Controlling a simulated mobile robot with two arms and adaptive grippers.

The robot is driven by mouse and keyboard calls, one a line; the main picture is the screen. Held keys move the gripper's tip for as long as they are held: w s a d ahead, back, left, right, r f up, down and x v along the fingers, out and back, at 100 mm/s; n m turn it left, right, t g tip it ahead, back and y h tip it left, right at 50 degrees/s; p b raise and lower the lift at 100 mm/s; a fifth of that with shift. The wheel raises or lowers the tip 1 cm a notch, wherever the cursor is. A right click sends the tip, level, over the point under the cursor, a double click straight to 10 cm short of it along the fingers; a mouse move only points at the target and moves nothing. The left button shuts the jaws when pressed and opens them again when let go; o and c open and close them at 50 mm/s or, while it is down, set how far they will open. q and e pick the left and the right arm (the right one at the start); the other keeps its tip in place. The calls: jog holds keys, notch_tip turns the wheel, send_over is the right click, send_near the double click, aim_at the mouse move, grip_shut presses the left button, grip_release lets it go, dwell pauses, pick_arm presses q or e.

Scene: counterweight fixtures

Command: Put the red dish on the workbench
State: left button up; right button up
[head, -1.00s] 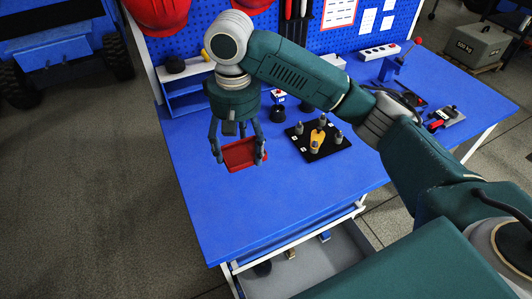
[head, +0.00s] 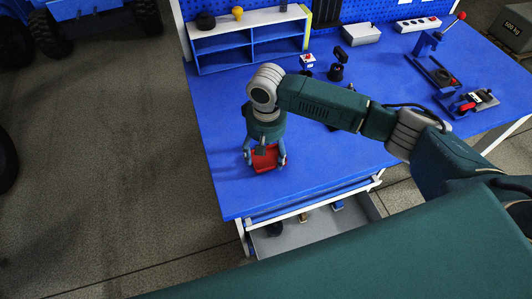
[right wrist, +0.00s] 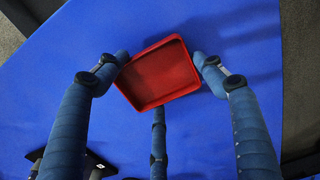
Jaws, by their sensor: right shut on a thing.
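The red dish (head: 266,157) is a shallow square tray. My right gripper (head: 265,161) points down and is shut on it, low over the left front part of the blue workbench (head: 222,187). In the right wrist view the dish (right wrist: 158,75) sits between the fingers, with one finger at its left side, one at its right and one by its near edge. Bare blue bench top is behind it. I cannot tell whether the dish touches the bench. My left gripper is not in view.
A blue and white shelf unit (head: 251,41) stands at the back of the bench. Dark fixtures (head: 338,67) stand right of it, partly behind my arm. A clamp device (head: 437,70) stands at the right. An open drawer (head: 320,227) juts out below the front edge.

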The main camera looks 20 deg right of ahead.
aim_at(266, 160)
jog(key=shift+f, duration=0.3)
jog(key=o, duration=1.4)
jog(key=shift+f, duration=0.1)
jog(key=shift+r+b, duration=0.8)
jog(key=shift+r, duration=5.35)
